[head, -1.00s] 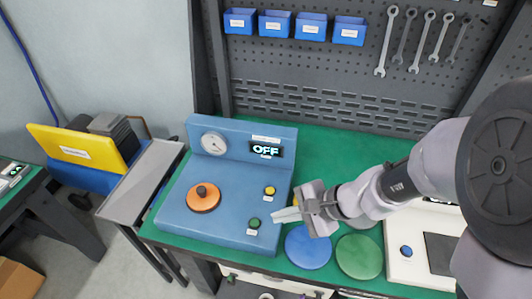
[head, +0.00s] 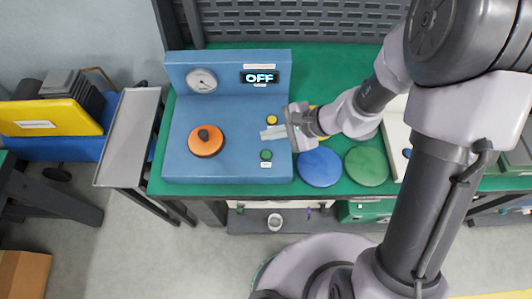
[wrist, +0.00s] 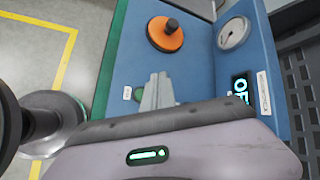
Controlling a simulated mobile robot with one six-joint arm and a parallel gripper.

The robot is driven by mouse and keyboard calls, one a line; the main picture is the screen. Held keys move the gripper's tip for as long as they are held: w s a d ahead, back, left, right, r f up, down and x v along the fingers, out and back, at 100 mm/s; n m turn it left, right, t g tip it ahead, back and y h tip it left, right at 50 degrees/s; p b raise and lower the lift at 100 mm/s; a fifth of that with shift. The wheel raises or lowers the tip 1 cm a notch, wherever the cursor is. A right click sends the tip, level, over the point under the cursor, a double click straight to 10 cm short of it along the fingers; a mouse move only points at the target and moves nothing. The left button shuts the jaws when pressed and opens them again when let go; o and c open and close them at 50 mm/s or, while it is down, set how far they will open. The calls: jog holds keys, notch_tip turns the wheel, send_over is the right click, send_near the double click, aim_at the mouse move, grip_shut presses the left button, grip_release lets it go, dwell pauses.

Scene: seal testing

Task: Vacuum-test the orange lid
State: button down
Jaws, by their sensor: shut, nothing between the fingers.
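The orange lid (head: 206,141), a disc with a dark knob, sits on the left of the blue test station (head: 182,168). It also shows in the wrist view (wrist: 165,33), beyond my fingertips. The station's back panel carries a round gauge (head: 202,80) and a display (head: 260,77) reading OFF. A yellow button (head: 272,119) and a green button (head: 266,155) are on its right side. My gripper (head: 268,133) is shut and empty, over the station's right side between the two buttons, apart from the lid. In the wrist view its fingers (wrist: 157,92) are together.
A blue disc (head: 320,167) and a green disc (head: 367,166) lie on the green bench right of the station, with a yellow one (head: 322,112) partly behind my arm. A grey side table (head: 131,138) and a yellow bin (head: 45,115) stand at left.

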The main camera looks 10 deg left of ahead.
aim_at(269, 155)
notch_tip(269, 155, down, 8)
jog(key=b, duration=0.5)
jog(key=shift+r, duration=0.2)
jog(key=shift+f+b, duration=0.25)
jog(key=shift+b, duration=0.2)
dwell(1.1)
jog(key=shift+f+b, duration=0.4)
jog(key=shift+b, duration=0.25)
jog(key=shift+f+b, duration=0.35)
jog(key=shift+b, duration=0.15)
dwell(0.4)
jog(key=shift+r, duration=0.15)
jog(key=shift+r+p, duration=0.45)
jog(key=shift+r, duration=0.2)
jog(key=shift+r, duration=0.1)
jog(key=shift+r+p, duration=1.7)
jog(key=shift+r, duration=0.7)
